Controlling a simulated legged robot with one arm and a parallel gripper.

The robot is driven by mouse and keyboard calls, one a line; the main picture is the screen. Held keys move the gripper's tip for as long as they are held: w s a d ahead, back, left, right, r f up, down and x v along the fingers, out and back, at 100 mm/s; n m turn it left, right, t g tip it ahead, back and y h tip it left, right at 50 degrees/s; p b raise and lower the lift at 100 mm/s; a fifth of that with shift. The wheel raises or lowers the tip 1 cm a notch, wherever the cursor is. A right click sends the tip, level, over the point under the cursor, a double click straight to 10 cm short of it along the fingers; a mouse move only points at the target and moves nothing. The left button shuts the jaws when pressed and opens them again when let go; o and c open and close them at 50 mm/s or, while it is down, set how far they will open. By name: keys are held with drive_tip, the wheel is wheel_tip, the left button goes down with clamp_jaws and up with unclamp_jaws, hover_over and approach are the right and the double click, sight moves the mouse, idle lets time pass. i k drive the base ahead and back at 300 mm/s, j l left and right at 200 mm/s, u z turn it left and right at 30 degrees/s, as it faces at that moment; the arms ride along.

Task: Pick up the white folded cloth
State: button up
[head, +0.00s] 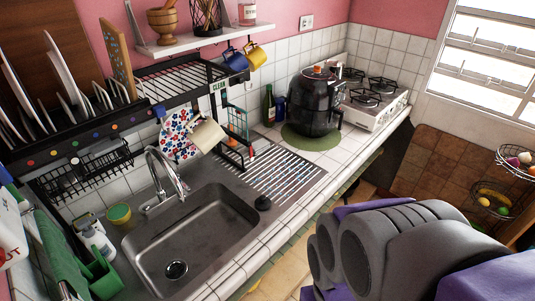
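I cannot make out a clearly white folded cloth in the head view. A pale cream item (207,135) hangs under the black dish rack, in front of the tiled wall; I cannot tell whether it is cloth or a mug. A white cloth-like piece with red and blue pattern (177,134) hangs just left of it. Grey and purple parts of my own arm fill the lower right, apart from these items. No gripper fingertips show.
A steel sink (195,240) with a tap (163,180) lies below the dish rack (185,75). A ribbed drainer (285,178), a black air fryer (317,103) and a gas stove (375,98) line the counter. Wire baskets (490,200) hang at right.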

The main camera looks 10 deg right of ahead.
sight(262, 145)
drive_tip(key=i+l+u, duration=0.1)
drive_tip(key=i+l, duration=0.15)
drive_tip(key=i+l+u, duration=0.15)
drive_tip(key=l, duration=0.25)
drive_tip(key=i+l+u, duration=0.1)
drive_tip(key=i+l, duration=0.15)
drive_tip(key=i+l+u, duration=0.15)
drive_tip(key=l, duration=0.3)
drive_tip(key=i+l+u, duration=0.1)
drive_tip(key=l, duration=0.3)
drive_tip(key=i+l+u, duration=0.1)
drive_tip(key=i+l, duration=0.15)
drive_tip(key=l, duration=0.15)
drive_tip(key=i+l+u, duration=0.15)
drive_tip(key=l, duration=0.25)
